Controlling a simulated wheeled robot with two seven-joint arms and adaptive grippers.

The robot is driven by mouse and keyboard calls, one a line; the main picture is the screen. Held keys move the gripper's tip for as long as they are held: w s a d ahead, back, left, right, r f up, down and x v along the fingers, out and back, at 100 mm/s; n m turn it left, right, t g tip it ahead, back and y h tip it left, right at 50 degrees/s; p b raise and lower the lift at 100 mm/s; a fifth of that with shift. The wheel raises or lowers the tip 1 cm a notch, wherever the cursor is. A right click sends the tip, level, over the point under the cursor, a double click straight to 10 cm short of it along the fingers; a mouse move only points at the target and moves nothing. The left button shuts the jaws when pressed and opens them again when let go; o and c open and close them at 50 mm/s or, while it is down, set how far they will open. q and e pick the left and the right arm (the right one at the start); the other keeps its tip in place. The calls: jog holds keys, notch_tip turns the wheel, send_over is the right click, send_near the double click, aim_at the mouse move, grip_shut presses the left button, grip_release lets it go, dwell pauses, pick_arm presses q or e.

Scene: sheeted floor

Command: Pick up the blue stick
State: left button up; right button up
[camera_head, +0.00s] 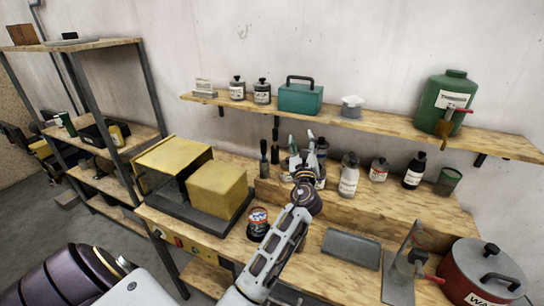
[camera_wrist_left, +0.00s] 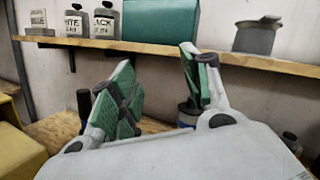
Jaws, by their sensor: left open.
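I cannot make out a blue stick in either view. My left gripper (camera_head: 302,146) is over the back of the workbench, among the bottles, with its fingers pointing up and away. In the left wrist view, my left gripper (camera_wrist_left: 157,62) has its two green-padded fingers spread wide, with nothing between them. A jar with a dark blue-grey band (camera_wrist_left: 187,112) stands behind the right finger, partly hidden. Dark upright handles (camera_head: 264,158) stand just left of the gripper in the head view. My right gripper is not in view.
A wall shelf (camera_head: 390,121) runs above the bench, bearing a teal toolbox (camera_head: 300,97) and a green jug (camera_head: 445,102). White bottles (camera_head: 349,178) stand right of the gripper. A yellow box (camera_head: 217,190) is at left, and a red pot (camera_head: 482,272) at front right.

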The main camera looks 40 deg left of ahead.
pick_arm(q)
jog(key=s+a+f+g+y, duration=0.3)
jog(key=s+a+f+g, duration=0.2)
jog(key=a+g, duration=0.1)
jog(key=shift+s+a+f+g+y, duration=0.15)
jog(key=shift+s+f+g+y, duration=0.2)
jog(key=shift+g, duration=0.55)
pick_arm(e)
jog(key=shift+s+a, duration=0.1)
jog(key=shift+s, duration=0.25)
pick_arm(q)
jog(key=shift+w, duration=0.1)
